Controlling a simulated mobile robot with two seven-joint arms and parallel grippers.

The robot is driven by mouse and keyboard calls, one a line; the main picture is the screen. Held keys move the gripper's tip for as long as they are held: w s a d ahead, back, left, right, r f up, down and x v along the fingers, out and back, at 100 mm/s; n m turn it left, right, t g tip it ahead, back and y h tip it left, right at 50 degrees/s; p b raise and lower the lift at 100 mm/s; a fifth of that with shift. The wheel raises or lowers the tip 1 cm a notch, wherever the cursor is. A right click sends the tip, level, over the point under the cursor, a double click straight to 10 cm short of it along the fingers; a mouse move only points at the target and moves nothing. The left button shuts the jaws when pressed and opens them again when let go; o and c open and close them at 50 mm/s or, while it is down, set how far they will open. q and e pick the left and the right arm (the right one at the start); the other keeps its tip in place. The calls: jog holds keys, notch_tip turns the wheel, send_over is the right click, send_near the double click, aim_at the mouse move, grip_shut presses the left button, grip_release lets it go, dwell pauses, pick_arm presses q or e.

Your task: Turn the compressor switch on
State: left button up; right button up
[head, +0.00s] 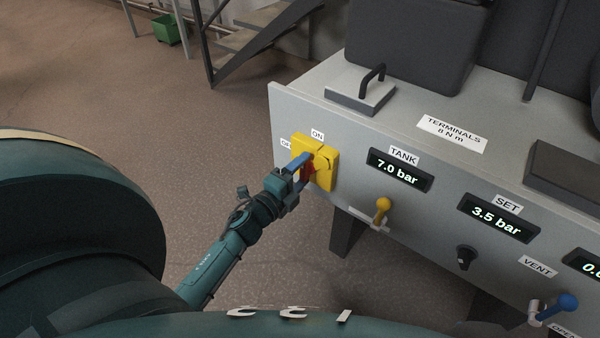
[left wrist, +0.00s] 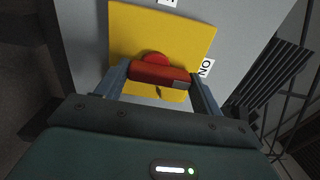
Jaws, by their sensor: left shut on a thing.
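The compressor switch is a yellow plate (head: 328,174) with a red handle (head: 308,172) on the left end of the grey panel front. Its ON label (head: 317,134) is above the plate; the label at its left is partly hidden. My left gripper (head: 303,167) is shut on the red handle. In the left wrist view, the handle (left wrist: 158,73) lies crosswise between my two fingers (left wrist: 158,82), in front of the yellow plate (left wrist: 185,35). Its light-marked end points right, to the side of the ON label (left wrist: 206,67). My right gripper is not in view.
Right of the switch are the TANK display (head: 399,171) at 7.0 bar, a yellow-knobbed lever (head: 382,206), the SET display (head: 497,219) at 3.5 bar, a black knob (head: 466,256) and a blue-handled valve (head: 560,306).

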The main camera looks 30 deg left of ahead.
pick_arm(q)
jog(key=o, duration=1)
jog(key=shift+s, duration=0.1)
jog(key=s+a, duration=0.1)
jog(key=s, duration=1.2)
jog(key=shift+p, duration=0.35)
